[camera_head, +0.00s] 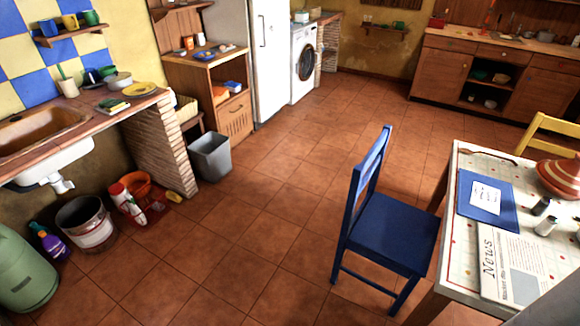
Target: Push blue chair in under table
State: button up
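The blue chair (392,232) stands upright on the tiled floor, right of the middle of the view. Its tall back (368,176) is on the left side, and its seat points right toward the table (466,180). The seat's right edge reaches the table's left edge in the picture; I cannot tell how far it is under the top. The table stands at the right, cut off by the frame. My gripper is not in view.
Open tiled floor (240,240) lies left of the chair. A grey bin (211,157), a bucket (86,222) and a green gas bottle (22,270) stand along the left counter. A yellow chair (553,133) is behind the table. A newspaper (508,266) lies on the tabletop.

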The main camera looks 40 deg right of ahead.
aim_at(401, 237)
jog(key=i+j, duration=0.1)
jog(key=i, duration=0.8)
jog(key=i+j, duration=0.15)
jog(key=i, duration=0.75)
jog(key=i+z, duration=0.45)
jog(key=i+j+z, duration=0.2)
jog(key=z, duration=0.25)
jog(key=i+j+z, duration=0.3)
jog(key=z, duration=0.15)
jog(key=i+j+z, duration=0.25)
jog(key=j+z, duration=0.2)
jog(key=i+j+z, duration=0.15)
jog(key=j+z, duration=0.15)
jog(key=j, duration=0.2)
jog(key=i+j+z, duration=0.1)
jog(key=j+z, duration=0.25)
jog(key=j, duration=0.1)
